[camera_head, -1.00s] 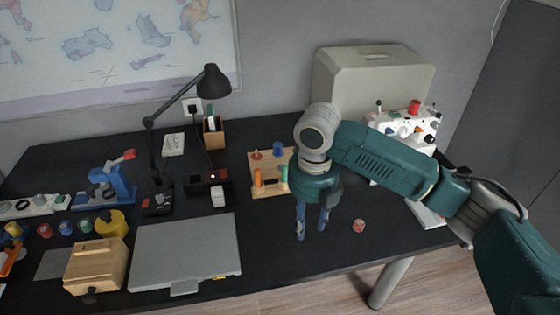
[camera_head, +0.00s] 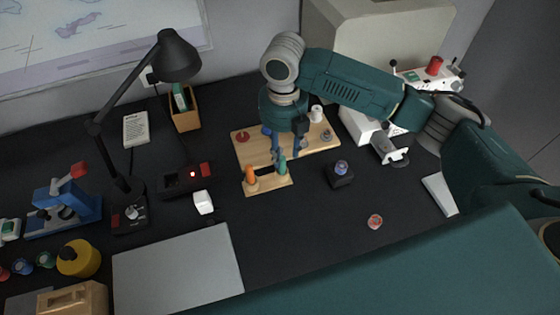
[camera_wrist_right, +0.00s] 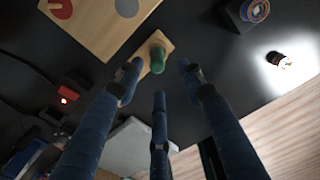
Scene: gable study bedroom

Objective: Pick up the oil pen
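A light wooden stand (camera_head: 268,186) on the black desk holds two upright pen-like pieces, a green one (camera_head: 283,166) and an orange one (camera_head: 251,175). I cannot tell for sure which is the oil pen. My right gripper (camera_head: 288,150) points down at the green piece's end of the stand. In the right wrist view the green piece (camera_wrist_right: 158,59) is seen end-on, between and beyond the spread blue fingers (camera_wrist_right: 157,75). The fingers are open, with nothing held. Contact with the green piece cannot be made out. My left gripper is not in view.
A larger wooden board (camera_head: 245,154) with coloured pieces lies behind. A dark block with a purple top (camera_head: 340,176) and a small red disc (camera_head: 375,222) are to the right. A white charger-like block (camera_head: 203,202), desk lamp (camera_head: 178,57) and grey laptop (camera_head: 178,268) are left.

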